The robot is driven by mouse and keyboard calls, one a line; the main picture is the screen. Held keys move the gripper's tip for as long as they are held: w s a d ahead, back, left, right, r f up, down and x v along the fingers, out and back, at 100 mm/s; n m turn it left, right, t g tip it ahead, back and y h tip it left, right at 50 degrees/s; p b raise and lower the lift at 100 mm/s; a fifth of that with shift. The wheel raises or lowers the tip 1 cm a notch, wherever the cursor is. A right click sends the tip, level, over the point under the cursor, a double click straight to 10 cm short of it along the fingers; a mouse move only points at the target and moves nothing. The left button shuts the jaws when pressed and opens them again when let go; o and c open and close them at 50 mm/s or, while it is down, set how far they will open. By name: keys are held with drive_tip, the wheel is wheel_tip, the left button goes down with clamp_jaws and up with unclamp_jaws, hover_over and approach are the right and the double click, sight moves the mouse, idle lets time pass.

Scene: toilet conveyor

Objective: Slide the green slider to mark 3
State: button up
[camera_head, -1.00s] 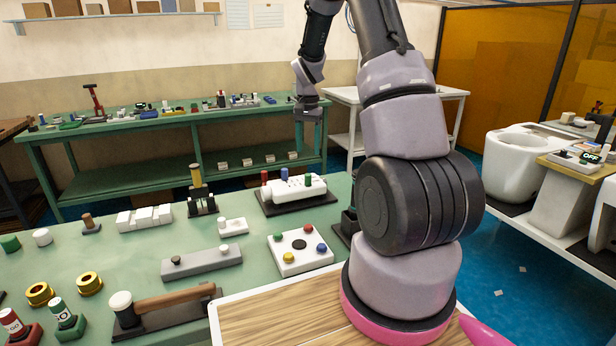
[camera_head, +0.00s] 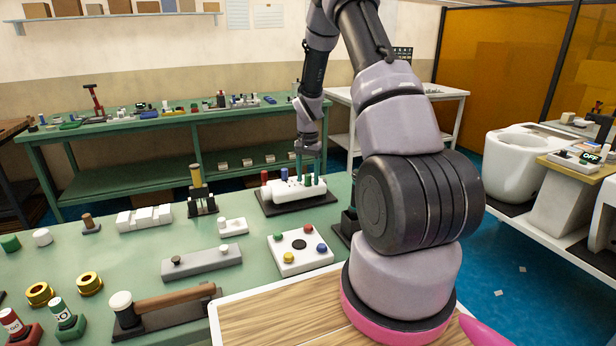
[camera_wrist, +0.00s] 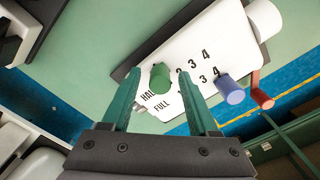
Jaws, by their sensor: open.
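The green slider (camera_wrist: 160,77) is an upright green peg on a white sloped panel (camera_wrist: 207,45) with printed numbers. It stands in the row marked HALF, near the word's end and left of the printed 2. The digit 3 of that row shows further right. My gripper (camera_wrist: 158,86) is open, its two green fingers on either side of the slider with gaps visible in the wrist view. In the head view, my gripper (camera_head: 308,167) points down over the right end of the white unit (camera_head: 292,194), and its fingers largely hide the slider.
A white round knob (camera_wrist: 264,18) sits at the panel's end. A white button box (camera_head: 300,262) is in front of the unit.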

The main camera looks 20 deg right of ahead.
clamp_jaws()
idle(1.4)
